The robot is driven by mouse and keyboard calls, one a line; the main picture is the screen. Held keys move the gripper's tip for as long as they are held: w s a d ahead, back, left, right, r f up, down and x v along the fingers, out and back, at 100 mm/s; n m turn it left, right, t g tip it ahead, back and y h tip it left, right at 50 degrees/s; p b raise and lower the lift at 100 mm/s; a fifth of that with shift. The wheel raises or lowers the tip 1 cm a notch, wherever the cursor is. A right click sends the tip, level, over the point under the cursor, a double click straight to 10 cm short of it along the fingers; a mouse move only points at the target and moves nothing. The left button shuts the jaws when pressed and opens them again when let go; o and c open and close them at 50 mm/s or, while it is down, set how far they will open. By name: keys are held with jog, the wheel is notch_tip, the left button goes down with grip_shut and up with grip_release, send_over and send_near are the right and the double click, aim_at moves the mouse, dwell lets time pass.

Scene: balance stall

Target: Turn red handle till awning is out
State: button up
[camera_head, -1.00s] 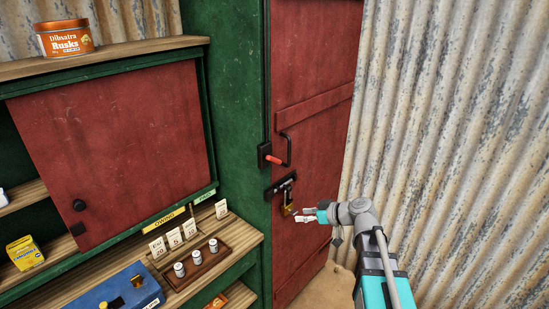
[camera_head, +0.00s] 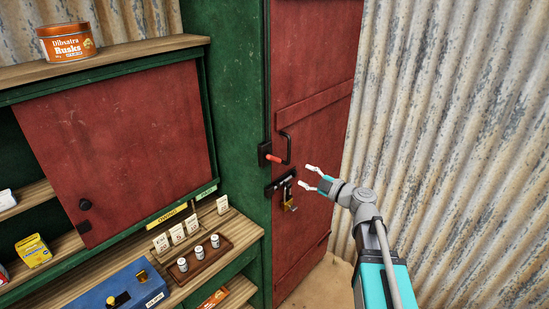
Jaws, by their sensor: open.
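The red handle (camera_head: 273,158) is a short red grip on a black crank mount (camera_head: 263,154), fixed to the edge of the green post beside the red door. My gripper (camera_head: 304,176) is open and empty, its two pale fingers spread and pointing left. It is to the right of the red handle and slightly lower in the picture, apart from it. How far it stands off from the door in depth is hard to tell. No awning is in view.
A black bolt with a brass padlock (camera_head: 290,206) sits on the red door (camera_head: 310,135) just below. A black door pull (camera_head: 287,148) is close right of the handle. Corrugated wall (camera_head: 450,130) stands right. Shelves with a blue box (camera_head: 120,290) stand left.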

aim_at(276, 160)
jog(key=shift+r, duration=0.15)
jog(key=shift+w+a, duration=0.1)
jog(key=shift+w, duration=0.05)
jog(key=x, duration=1.3)
jog(key=shift+w+a, duration=0.15)
jog(key=shift+a, duration=0.05)
grip_shut()
dwell(0.5)
